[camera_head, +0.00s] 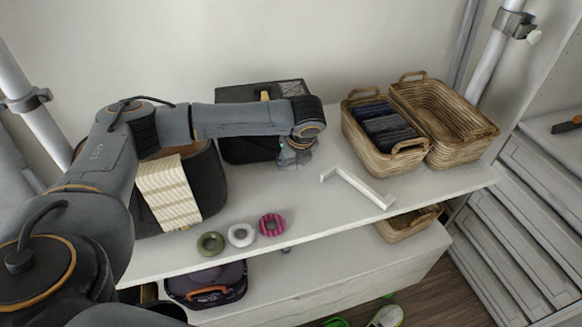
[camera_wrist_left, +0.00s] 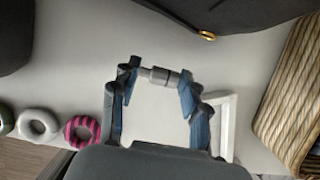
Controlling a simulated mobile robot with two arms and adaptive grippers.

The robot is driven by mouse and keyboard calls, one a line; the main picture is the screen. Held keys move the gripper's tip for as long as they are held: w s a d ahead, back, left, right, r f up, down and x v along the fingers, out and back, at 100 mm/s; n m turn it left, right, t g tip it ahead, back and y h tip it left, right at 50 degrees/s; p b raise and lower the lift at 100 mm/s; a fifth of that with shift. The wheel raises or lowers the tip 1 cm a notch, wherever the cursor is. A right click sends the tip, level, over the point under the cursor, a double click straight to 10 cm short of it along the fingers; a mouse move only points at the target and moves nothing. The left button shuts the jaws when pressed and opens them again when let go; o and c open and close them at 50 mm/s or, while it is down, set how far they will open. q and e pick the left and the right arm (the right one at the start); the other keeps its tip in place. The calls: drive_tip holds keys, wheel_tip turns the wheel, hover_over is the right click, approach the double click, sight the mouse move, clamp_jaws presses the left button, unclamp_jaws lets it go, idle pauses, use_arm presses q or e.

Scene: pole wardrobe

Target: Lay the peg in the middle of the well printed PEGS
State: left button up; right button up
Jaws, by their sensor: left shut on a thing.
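My left gripper (camera_head: 293,158) is above the white shelf, in front of the black box. In the left wrist view, its fingers (camera_wrist_left: 158,78) are shut on a short grey peg (camera_wrist_left: 158,75) with a lighter band, which lies crosswise between the fingertips. In the head view the peg is hidden or too small to tell. I see no readable PEGS print, so I cannot tell which place is the well. A white angled frame (camera_head: 360,187) lies on the shelf right of the gripper; part of it shows in the left wrist view (camera_wrist_left: 227,125). My right gripper is not in view.
Green (camera_head: 210,244), white (camera_head: 241,235) and pink-striped (camera_head: 271,225) rings lie near the shelf's front edge. Two wicker baskets stand at the right, one with dark folded cloth (camera_head: 385,127), one empty (camera_head: 440,108). A black box (camera_head: 236,150) stands behind. The middle shelf is mostly clear.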

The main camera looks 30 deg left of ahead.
sight(292, 167)
use_arm(q)
drive_tip(key=shift+w+a+f, duration=0.1)
drive_tip(key=shift+a+f, duration=0.2)
wheel_tip(292, 167, down, 4)
drive_tip(key=shift+w+a+r+p, duration=0.1)
drive_tip(key=shift+a+r+p, duration=0.05)
drive_tip(key=shift+r+p, duration=0.15)
drive_tip(key=o, duration=1)
drive_tip(key=shift+f, duration=0.15)
drive_tip(key=shift+o, duration=0.2)
drive_tip(key=b+v, duration=0.1)
drive_tip(key=v, duration=1.1)
drive_tip(key=shift+o, duration=0.5)
